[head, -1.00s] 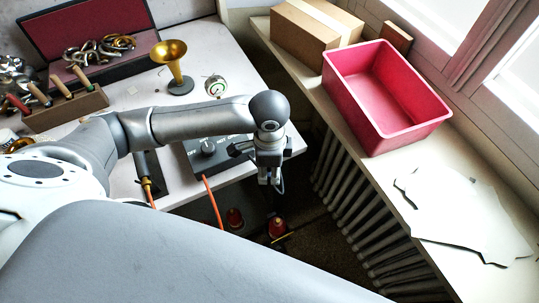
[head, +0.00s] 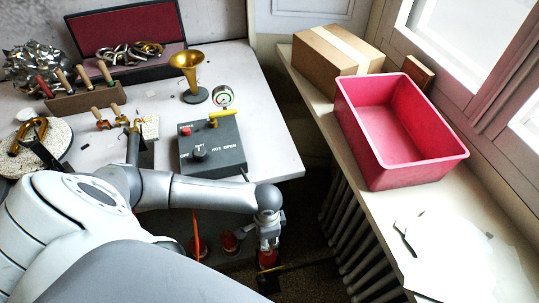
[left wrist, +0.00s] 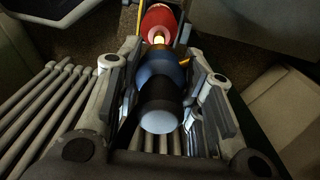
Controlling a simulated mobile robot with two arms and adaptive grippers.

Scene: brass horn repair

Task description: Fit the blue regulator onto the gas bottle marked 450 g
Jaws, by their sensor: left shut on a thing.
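My left gripper (head: 269,240) reaches down past the table's front edge, directly above a red gas bottle (head: 267,259). In the left wrist view it is shut on the blue regulator (left wrist: 161,71), which has a black band and a pale blue end. A small yellow-orange lever sticks out at its side. A brass neck (left wrist: 158,41) shows between the regulator and the red bottle (left wrist: 160,21), in line with both. I cannot tell whether the regulator is seated. A second red bottle (head: 229,243) stands to the left. No weight marking is readable. My right gripper is not in view.
The worktable (head: 275,150) holds a grey control box (head: 211,147), a brass horn bell (head: 188,72) and a tool rack (head: 85,100). An orange hose (head: 195,235) hangs at its front. A radiator (head: 345,225) and a sill with a pink bin (head: 400,130) stand at right.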

